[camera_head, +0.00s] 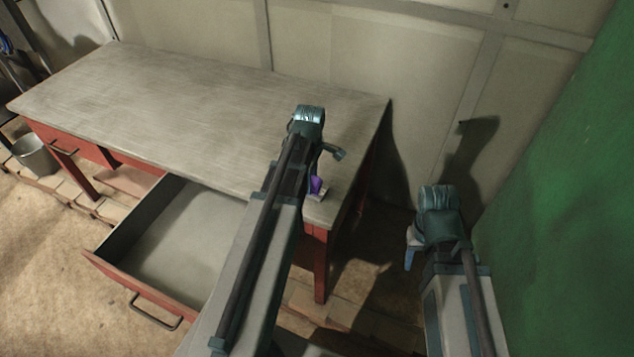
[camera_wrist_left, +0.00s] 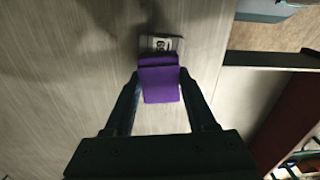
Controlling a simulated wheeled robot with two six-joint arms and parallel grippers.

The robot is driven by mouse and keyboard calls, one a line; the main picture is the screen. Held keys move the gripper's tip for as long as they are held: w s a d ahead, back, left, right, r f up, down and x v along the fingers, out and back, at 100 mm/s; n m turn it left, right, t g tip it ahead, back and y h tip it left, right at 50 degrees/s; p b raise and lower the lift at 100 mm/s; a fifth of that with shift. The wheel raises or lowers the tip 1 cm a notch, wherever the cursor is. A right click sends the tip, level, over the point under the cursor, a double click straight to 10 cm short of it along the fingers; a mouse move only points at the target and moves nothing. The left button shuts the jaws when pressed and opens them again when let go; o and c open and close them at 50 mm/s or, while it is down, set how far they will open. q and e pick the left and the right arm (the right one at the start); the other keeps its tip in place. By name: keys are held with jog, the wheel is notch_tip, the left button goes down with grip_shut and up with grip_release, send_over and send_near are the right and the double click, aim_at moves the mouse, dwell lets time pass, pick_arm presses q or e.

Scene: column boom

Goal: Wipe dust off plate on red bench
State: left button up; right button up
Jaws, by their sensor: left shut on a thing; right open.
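The red bench has a grey top (camera_head: 180,95) and red legs and fronts. A small pale plate with dark marks (camera_wrist_left: 160,43) lies on the bench top, partly covered in the left wrist view by a purple block or pad (camera_wrist_left: 160,80). The purple pad also shows in the head view (camera_head: 317,185), near the bench's front right corner. My left gripper (camera_wrist_left: 159,84) is shut on the purple pad, over the plate's near part; I cannot tell whether they touch. My right gripper (camera_head: 411,250) is open, right of the bench and apart from it, its fingers partly hidden.
A bench drawer (camera_head: 185,235) is pulled out, empty where visible, left of my left arm. A grey bucket (camera_head: 35,155) stands at the far left. A green wall (camera_head: 570,190) is close on the right. The rest of the bench top is clear.

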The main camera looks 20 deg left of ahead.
pick_arm(q)
jog(key=shift+w+a, duration=0.1)
jog(key=shift+a, duration=0.65)
jog(key=shift+a, duration=0.1)
jog(key=shift+w+a, duration=0.1)
jog(key=shift+a, duration=1.7)
notch_tip(320, 180, up, 6)
jog(key=p, duration=0.6)
notch_tip(320, 180, up, 3)
jog(key=p, duration=0.3)
